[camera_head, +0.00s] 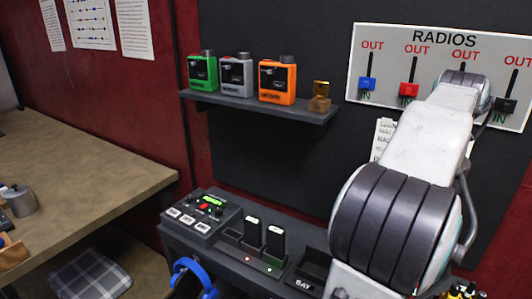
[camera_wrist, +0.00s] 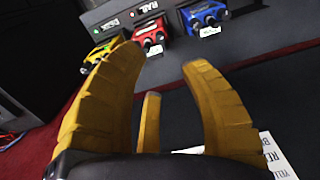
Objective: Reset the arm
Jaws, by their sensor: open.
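My arm (camera_head: 400,190) fills the right side of the head view, bent, with its dark ribbed joint low in front of the wall. My gripper (camera_wrist: 162,58) shows in the wrist view with its yellow fingers spread and nothing between them. Beyond the fingertips, a yellow device (camera_wrist: 103,50), a red device (camera_wrist: 150,32) and a blue device (camera_wrist: 205,14) stand in a row, apart from the fingers. The gripper is not clearly seen in the head view.
A wall shelf (camera_head: 225,103) holds green, grey and orange devices. A RADIOS board (camera_head: 393,40) with levers hangs at upper right. A console (camera_head: 203,222) and two upright handsets stand below, near blue headphones (camera_head: 190,268). A desk (camera_head: 85,165) is at left. Printed paper (camera_wrist: 278,155) lies by the gripper.

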